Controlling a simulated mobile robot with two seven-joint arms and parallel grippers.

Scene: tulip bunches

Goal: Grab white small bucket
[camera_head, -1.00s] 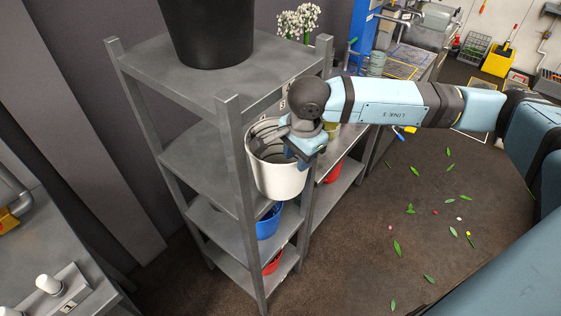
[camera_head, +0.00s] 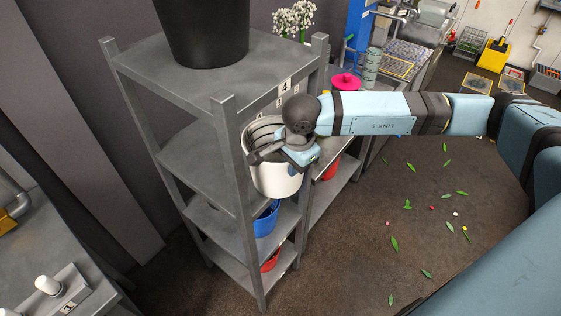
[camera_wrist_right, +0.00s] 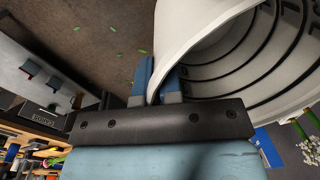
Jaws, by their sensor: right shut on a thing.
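The white small bucket (camera_head: 273,180) is at the right front side of the grey shelf rack in the head view, upright or nearly so, and looks empty inside. My right gripper (camera_head: 285,155) is at its rim, coming from the right. In the right wrist view the bucket (camera_wrist_right: 195,28) fills the upper right, and the fingers of my right gripper (camera_wrist_right: 160,85) are shut on its rim, one on each side of the wall. Whether the bucket still touches a shelf is hard to tell. My left gripper is not in view.
The grey shelf rack (camera_head: 226,135) has a black bucket (camera_head: 205,35) on top, with a blue bucket (camera_head: 266,219) and a red bucket (camera_head: 270,261) on lower shelves. White flowers (camera_head: 296,18) stand behind. The floor (camera_head: 350,260) to the right is open, with scattered leaves.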

